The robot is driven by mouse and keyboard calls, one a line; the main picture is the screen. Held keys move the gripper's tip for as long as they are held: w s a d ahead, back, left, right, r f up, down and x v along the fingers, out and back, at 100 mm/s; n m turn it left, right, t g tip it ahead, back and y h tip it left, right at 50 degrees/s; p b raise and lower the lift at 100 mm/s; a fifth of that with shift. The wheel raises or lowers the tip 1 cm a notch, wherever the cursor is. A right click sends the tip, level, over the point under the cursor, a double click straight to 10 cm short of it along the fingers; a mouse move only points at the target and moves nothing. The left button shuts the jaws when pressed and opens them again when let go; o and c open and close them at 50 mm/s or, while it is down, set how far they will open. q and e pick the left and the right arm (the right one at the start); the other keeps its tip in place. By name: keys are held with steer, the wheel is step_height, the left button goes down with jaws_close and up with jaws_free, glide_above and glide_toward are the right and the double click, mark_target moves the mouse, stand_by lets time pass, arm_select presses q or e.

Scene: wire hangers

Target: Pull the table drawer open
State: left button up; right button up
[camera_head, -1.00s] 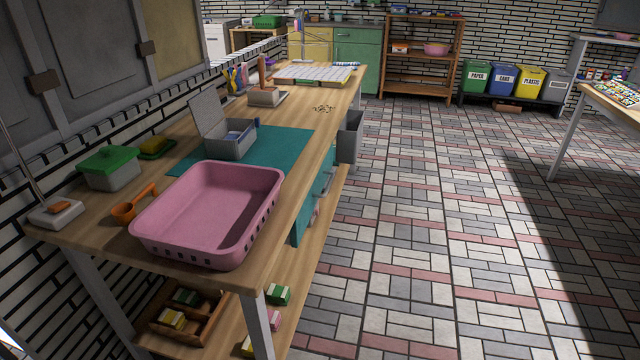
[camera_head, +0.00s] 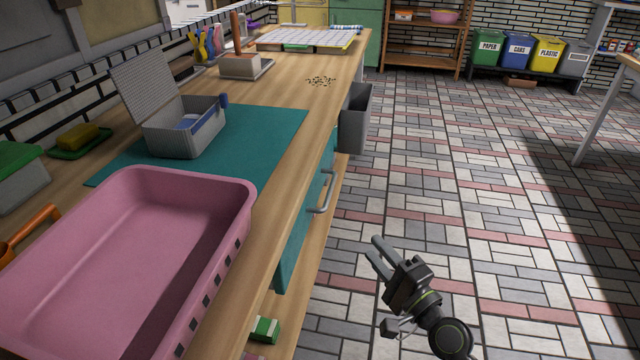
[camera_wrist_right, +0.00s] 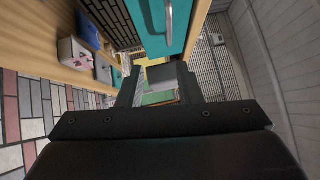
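The table drawer has a teal front (camera_head: 298,238) below the right edge of the wooden table top (camera_head: 262,222). It looks about flush with the table edge. Its grey bar handle (camera_head: 322,194) sticks out to the right. In the right wrist view the teal front (camera_wrist_right: 150,30) and the handle (camera_wrist_right: 169,20) show at the top, beyond the fingers. My right gripper (camera_head: 374,250) is open and empty, over the floor to the right of the drawer, lower in the picture than the handle and apart from it. It also shows in the right wrist view (camera_wrist_right: 160,68). My left gripper is out of view.
A grey bin (camera_head: 355,122) hangs at the table side just beyond the drawer. A pink basket (camera_head: 120,255), a grey open box (camera_head: 185,135) and a teal mat (camera_head: 262,128) are on the table. A green-and-white block (camera_head: 264,329) sits below. The tiled floor to the right is clear.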

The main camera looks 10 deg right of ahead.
mark_target(330, 190)
steer(key=shift+y, duration=0.3)
steer(key=x, duration=0.6)
steer(key=r+x, duration=0.1)
steer(key=x, duration=1)
steer(key=shift+w+a+r, duration=0.15)
steer(key=shift+w+r, duration=0.05)
steer(key=shift+w, duration=0.05)
jaws_close()
